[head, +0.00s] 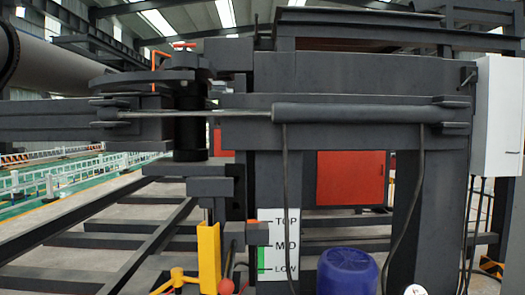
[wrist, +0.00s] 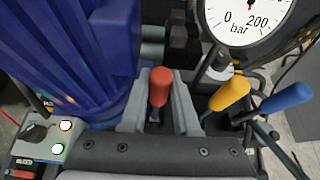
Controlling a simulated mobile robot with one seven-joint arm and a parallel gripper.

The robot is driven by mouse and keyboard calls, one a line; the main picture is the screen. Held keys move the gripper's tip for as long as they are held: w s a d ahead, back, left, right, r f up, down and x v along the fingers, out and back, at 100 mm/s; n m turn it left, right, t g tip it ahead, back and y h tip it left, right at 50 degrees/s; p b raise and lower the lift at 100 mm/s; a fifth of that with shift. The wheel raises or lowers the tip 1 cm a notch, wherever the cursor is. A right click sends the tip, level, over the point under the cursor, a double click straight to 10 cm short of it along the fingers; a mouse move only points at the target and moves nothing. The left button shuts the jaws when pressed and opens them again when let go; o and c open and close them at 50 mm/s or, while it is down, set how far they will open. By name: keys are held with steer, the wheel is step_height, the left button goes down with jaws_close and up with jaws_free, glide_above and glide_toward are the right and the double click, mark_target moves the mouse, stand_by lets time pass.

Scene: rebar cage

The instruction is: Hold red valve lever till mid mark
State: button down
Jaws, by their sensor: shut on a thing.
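The red valve lever (wrist: 160,88) stands in the middle of the wrist view, its rounded red grip showing between two grey fingers. My gripper (wrist: 161,80) is shut on it, one finger on each side. The lower part of the lever is partly hidden. In the head view, a white scale plate (head: 289,262) carries the marks TOP, MID and LOW. My gripper does not show clearly in the head view.
A yellow lever (wrist: 230,93) and a blue lever (wrist: 287,97) stand right of the red one. A bar gauge (wrist: 247,22) is above them; its needle is unclear. A blue motor (wrist: 70,50) is close on the left. A button box (wrist: 50,140) sits lower left.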

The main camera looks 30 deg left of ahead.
steer(key=shift+w+a+r+g+p, duration=0.1)
steer(key=shift+w+a+g+p, duration=0.25)
steer(key=shift+p, duration=1.05)
steer(key=shift+d, duration=0.1)
steer(key=shift+h, duration=0.3)
